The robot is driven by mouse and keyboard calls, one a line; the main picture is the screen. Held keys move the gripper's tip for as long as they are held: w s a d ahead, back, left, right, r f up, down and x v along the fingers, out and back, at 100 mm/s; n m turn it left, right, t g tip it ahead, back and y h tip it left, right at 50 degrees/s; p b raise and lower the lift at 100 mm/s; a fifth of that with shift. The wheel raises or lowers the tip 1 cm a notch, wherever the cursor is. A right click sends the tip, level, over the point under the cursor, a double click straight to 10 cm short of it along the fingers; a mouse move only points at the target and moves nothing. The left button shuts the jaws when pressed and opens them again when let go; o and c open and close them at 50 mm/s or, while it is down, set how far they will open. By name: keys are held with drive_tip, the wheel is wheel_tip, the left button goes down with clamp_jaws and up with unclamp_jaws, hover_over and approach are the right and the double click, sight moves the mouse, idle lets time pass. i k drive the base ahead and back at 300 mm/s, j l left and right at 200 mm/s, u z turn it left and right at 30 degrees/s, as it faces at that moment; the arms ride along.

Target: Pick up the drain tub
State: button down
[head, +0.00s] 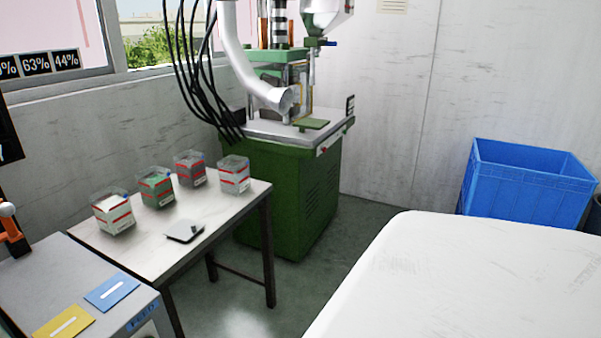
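No tub in the head view can be made out by its label as the drain tub. Several clear square tubs with red-banded labels stand on a small pale table (150,247). One tub with white contents (113,214) is at the left, and a green one (156,190) is beside it. A dark grey tub (190,169) is at the back, and a light grey one (234,176) is at the right. The lettering is too small to read. My gripper is not in view.
A green moulding machine (290,190) stands behind the table. A blue crate (520,190) is at the right. Blue (112,291) and yellow (64,322) cards lie at lower left. Some floor (250,318) is clear.

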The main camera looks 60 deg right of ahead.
sight(234, 172)
drive_tip(key=z, duration=1.35)
drive_tip(key=i+l+u, duration=0.25)
drive_tip(key=i+l, duration=0.25)
drive_tip(key=i+l+u, duration=0.15)
drive_tip(key=l, duration=0.3)
drive_tip(key=i+l+u, duration=0.25)
drive_tip(key=i+l, duration=0.2)
drive_tip(key=l, duration=0.3)
drive_tip(key=i+l+u, duration=0.15)
drive_tip(key=l, duration=0.25)
drive_tip(key=i+l+u, duration=0.1)
drive_tip(key=l, duration=0.35)
drive_tip(key=i+j, duration=0.05)
drive_tip(key=i, duration=0.05)
